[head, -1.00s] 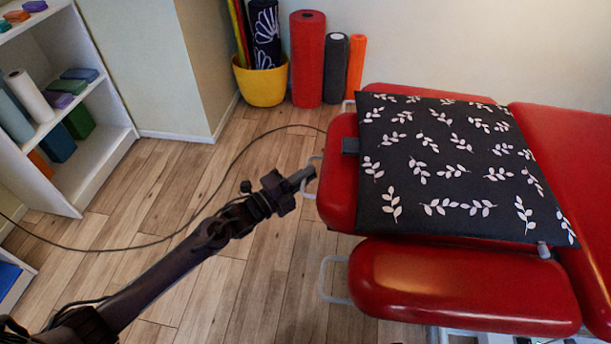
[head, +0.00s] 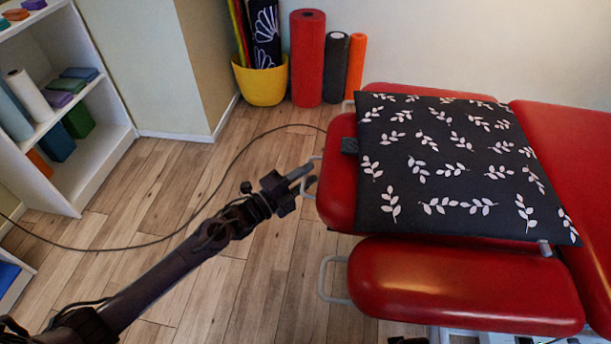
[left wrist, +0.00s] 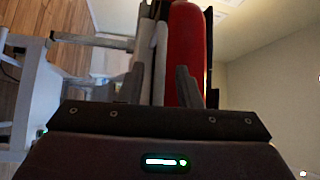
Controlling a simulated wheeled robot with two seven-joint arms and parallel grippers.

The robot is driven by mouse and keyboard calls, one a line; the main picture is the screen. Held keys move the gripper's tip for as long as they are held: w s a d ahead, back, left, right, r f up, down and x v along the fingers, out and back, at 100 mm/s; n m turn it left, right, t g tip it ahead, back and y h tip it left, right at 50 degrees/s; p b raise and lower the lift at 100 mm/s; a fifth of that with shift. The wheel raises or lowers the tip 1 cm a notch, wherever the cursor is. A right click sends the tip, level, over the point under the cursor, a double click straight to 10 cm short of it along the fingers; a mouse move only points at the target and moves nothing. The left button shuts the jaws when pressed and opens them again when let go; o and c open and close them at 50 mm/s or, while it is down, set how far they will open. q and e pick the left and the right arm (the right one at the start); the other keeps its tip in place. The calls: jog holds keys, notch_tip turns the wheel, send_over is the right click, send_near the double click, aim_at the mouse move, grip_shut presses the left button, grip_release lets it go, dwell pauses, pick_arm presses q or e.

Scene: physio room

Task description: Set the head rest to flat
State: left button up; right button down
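The red head rest (head: 341,190) is the padded end of the treatment table, largely covered by a black pillow with white leaves (head: 450,165). Its tilt is hard to judge from above. A pale metal loop (head: 312,163) sticks out from its left end. My left gripper (head: 304,178) is at this loop, with its fingers apart; contact is unclear. In the left wrist view the gripper (left wrist: 162,88) shows two separated fingers, with red padding (left wrist: 187,50) beyond and between them. A dark piece at the head view's bottom edge may be my right gripper; its fingers are not clear.
A red side pad (head: 460,285) with its own metal loop (head: 328,280) lies in front. A cable (head: 235,165) crosses the wooden floor. A yellow pot (head: 262,82) and upright rolls (head: 308,60) stand behind. White shelves (head: 105,150) are at left; the floor between is open.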

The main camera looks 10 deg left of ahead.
pick_arm(q)
jog(key=v, duration=0.7)
jog(key=shift+s+a, duration=0.25)
jog(key=shift+a, duration=0.05)
